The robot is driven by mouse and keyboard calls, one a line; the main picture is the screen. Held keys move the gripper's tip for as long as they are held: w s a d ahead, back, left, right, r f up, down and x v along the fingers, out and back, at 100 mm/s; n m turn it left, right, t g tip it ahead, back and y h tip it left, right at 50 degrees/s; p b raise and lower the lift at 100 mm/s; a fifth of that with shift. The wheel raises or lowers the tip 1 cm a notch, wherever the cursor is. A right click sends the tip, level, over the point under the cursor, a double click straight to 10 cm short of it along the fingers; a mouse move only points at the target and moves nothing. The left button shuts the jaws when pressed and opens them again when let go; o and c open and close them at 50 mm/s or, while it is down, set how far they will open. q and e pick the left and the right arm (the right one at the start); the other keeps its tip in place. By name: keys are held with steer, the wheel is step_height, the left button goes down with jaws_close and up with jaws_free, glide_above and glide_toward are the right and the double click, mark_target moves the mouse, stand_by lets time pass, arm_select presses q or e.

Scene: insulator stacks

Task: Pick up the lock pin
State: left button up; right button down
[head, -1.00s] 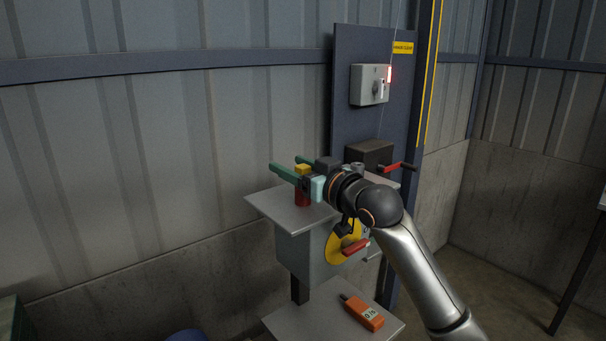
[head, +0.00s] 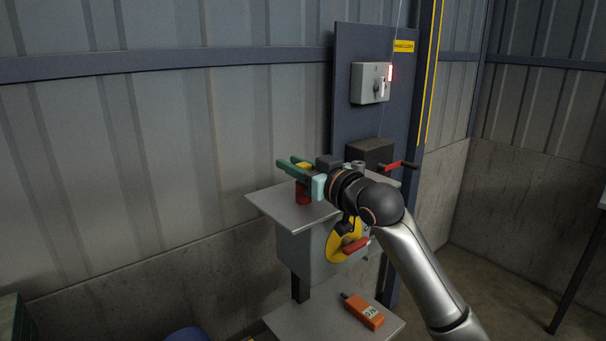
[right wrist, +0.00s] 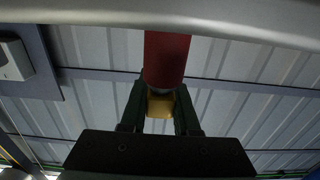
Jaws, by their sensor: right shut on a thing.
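The lock pin shows as a yellow head (head: 305,165) above a red cylinder (head: 303,194) standing upright on the grey shelf. My right gripper (head: 293,168), with green fingers, is shut on the yellow head. In the right wrist view the yellow head (right wrist: 160,106) sits between the two green fingers, with the red cylinder (right wrist: 166,60) directly against it through a grey ring. Whether the red cylinder is part of the pin or its holder, I cannot tell. My left gripper is not in view.
The grey shelf (head: 272,205) has a box with a yellow disc (head: 337,243) and red handle below it. A dark box (head: 370,155) with a red lever stands behind my wrist. An orange device (head: 362,311) lies on the lower shelf. A switch box (head: 370,83) hangs on the panel.

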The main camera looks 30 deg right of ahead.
step_height(320, 180, up, 16)
steer(key=p, duration=0.4)
stand_by(1.7)
